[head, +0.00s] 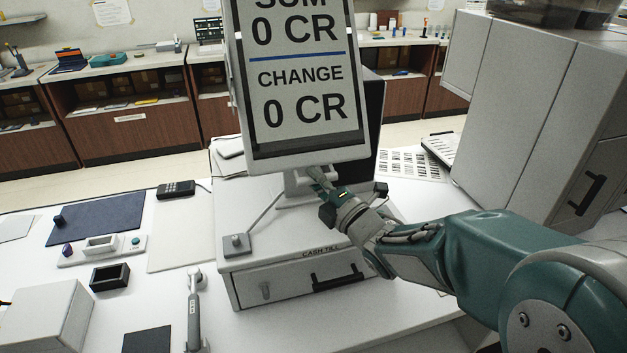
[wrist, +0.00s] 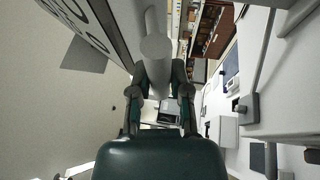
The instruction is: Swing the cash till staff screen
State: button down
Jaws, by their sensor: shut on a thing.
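The till's white-framed screen (head: 302,85) faces me above the cash till and reads "0 CR" and "CHANGE 0 CR". It stands on a pale mount (head: 297,182) on top of the cash till (head: 290,235). My gripper (head: 322,182) is just below the screen's lower edge, at the mount. In the wrist view its fingers (wrist: 159,78) are closed around a pale rounded part (wrist: 156,48) under the screen, which seems to be the mount. The screen edge (wrist: 92,25) shows at upper left there. A dark panel (head: 373,115) stands behind the screen, mostly hidden.
A cabled grey box (head: 237,244) sits on the till's front left. A handheld tool (head: 194,310), a dark tray (head: 110,276) and a card terminal (head: 176,189) lie on the counter at left. A large grey machine (head: 540,110) stands close on the right.

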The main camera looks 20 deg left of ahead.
jog(key=shift+r, duration=0.35)
jog(key=c, duration=0.7)
grip_release()
jog(key=shift+o, duration=0.6)
jog(key=shift+a+f, duration=0.1)
jog(key=shift+f, duration=0.05)
jog(key=v, duration=1.2)
jog(key=shift+w+f, duration=0.15)
jog(key=shift+w, duration=0.05)
